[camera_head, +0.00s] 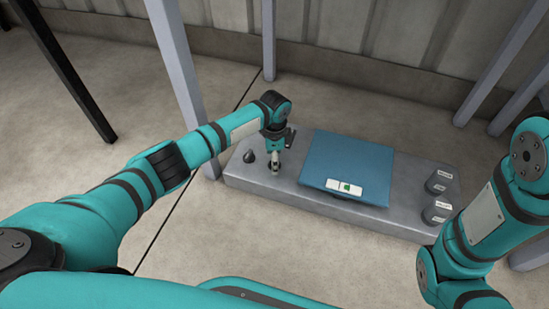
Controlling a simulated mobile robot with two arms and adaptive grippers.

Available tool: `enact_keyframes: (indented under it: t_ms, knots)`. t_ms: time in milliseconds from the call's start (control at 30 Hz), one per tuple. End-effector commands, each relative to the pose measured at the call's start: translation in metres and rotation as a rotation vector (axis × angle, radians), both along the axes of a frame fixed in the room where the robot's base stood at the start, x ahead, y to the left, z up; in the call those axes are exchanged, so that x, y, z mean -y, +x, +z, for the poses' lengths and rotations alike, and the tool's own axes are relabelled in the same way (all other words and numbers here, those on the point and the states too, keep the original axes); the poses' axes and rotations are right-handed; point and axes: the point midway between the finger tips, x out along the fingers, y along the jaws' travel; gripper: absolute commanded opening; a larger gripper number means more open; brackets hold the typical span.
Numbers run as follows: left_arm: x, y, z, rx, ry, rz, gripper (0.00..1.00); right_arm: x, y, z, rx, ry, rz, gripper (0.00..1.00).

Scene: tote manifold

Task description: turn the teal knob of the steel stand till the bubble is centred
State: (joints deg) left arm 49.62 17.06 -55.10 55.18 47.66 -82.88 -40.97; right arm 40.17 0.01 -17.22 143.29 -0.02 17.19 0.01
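The steel stand (237,178) is a long grey slab on the floor. A blue plate (345,155) lies on its middle. A white level vial (335,185) with a small green window sits at the plate's front edge; the bubble is too small to judge. My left gripper (275,168) points down over the left end of the slab, left of the plate. Its fingers look close together, but I cannot tell whether they hold anything. I cannot make out a teal knob; it may be hidden under the gripper. My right arm is at the right; its gripper is out of view.
A dark cone-shaped piece (249,156) stands on the slab just left of my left gripper. Two grey cylinders with white labels (438,181) (436,212) stand at the slab's right end. Grey posts (269,40) rise behind and beside it. The floor in front is clear.

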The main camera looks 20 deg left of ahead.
Motion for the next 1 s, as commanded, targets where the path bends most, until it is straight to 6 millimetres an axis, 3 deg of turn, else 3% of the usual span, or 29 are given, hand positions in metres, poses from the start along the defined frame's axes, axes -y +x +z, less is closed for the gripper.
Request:
enact_keyframes:
  t_ms: [33, 300, 600, 1000]
  knots:
    - [0.000, 0.000, 0.000, 0.000, 0.000, 0.000, 0.55, 0.000, 0.000, 0.000, 0.000, 0.000, 0.000, 0.38]
    - [0.000, 0.000, 0.000, 0.000, 0.000, 0.000, 0.22, 0.000, 0.000, 0.000, 0.000, 0.000, 0.000, 0.38]
    - [0.001, -0.001, 0.004, -0.001, 0.000, -0.174, 0.22, 0.000, 0.000, 0.024, -0.002, 0.000, 0.000, 0.38]
    - [0.000, -0.001, 0.000, -0.001, 0.001, -0.263, 0.22, 0.000, 0.001, 0.026, -0.001, 0.000, 0.000, 0.38]
